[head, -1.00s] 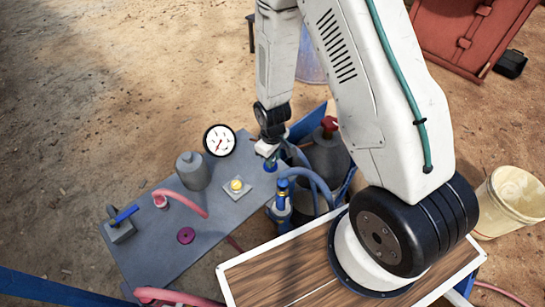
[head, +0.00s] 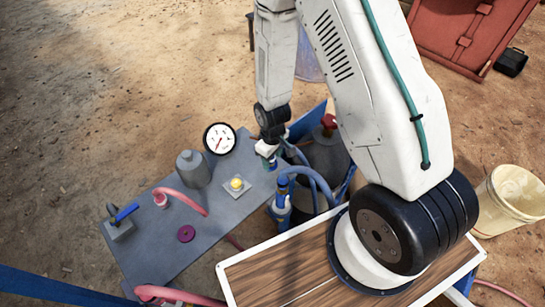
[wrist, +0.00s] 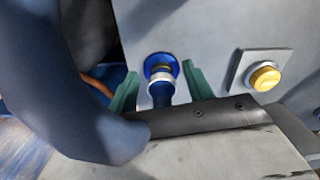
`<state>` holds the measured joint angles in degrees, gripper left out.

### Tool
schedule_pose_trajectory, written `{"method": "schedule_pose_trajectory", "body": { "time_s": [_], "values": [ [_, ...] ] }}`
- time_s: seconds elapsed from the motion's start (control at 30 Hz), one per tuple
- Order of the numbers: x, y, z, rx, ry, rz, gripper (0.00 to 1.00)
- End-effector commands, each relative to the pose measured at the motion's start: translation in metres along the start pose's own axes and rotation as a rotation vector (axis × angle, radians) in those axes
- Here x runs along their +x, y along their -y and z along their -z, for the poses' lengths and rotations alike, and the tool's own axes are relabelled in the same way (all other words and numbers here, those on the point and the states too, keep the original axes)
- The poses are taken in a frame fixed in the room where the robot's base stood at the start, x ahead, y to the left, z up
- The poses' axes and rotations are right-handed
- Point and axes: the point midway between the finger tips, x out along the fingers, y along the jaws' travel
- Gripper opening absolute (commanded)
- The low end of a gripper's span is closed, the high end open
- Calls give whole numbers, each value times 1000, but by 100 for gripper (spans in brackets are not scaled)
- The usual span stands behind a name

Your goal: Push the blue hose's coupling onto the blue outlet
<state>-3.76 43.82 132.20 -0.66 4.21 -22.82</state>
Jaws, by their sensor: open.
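My gripper (head: 270,164) is at the right end of the grey panel (head: 215,215). In the wrist view its green fingers (wrist: 161,88) stand open, one on each side of a blue coupling with a pale ring (wrist: 160,84). Gaps show between fingers and coupling. The coupling is in line with the blue outlet (wrist: 161,66), whose round flange is on the panel. A gold band shows between them; I cannot tell how fully they are joined. The thick blue hose (wrist: 85,90) curves close past the camera at left and meets the gripper body, which hides its link to the coupling.
A yellow button (head: 236,184) is left of the outlet. The panel also bears a gauge (head: 219,139), a grey cylinder (head: 193,169), a pink hose (head: 185,200), a purple ring (head: 186,234) and a blue-handled valve (head: 122,216). A blue upright fitting (head: 281,203) stands close to my gripper.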

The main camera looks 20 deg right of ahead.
Motion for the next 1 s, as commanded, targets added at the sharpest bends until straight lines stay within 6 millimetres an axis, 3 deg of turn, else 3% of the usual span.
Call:
{"method": "schedule_pose_trajectory", "body": {
  "time_s": [0.6,1.0],
  "values": [
    [-74,0,1,0,-2,-1,51],
    [-78,0,0,0,0,0,51]
  ]
}}
